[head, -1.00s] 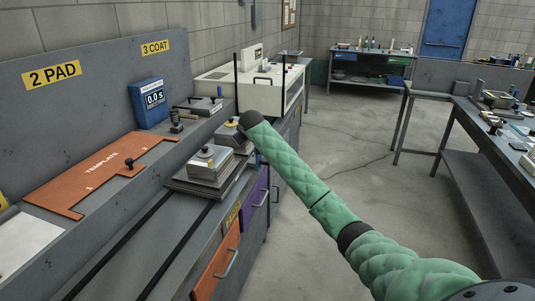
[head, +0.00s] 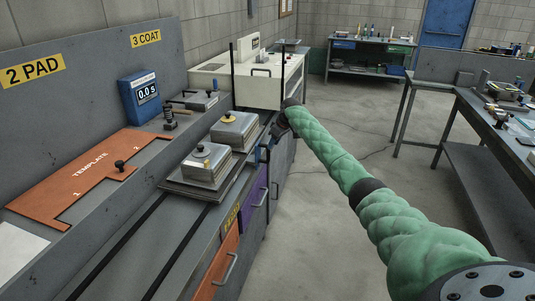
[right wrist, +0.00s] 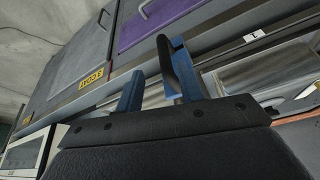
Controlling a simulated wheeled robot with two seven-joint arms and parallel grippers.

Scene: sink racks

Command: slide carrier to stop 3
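The carrier (head: 172,190), a flat grey plate bearing two metal blocks with knobs, one yellow and one dark, sits on the dark rails (head: 125,250) of the left bench. The wall sign 3 COAT (head: 145,41) is further along than the sign 2 PAD (head: 33,71). My right gripper (head: 268,148) is low beside the carrier's far right side, at the bench edge. In the right wrist view its blue fingers (right wrist: 155,85) stand apart, with a dark bar close to one finger; I cannot tell whether they touch. My left gripper is not in view.
An orange template (head: 65,190) lies on the ledge left of the rails, near a blue timer (head: 146,93) reading 0.0. A white cabinet-like unit (head: 215,83) stands beyond the carrier. Drawers (head: 225,262) line the bench front.

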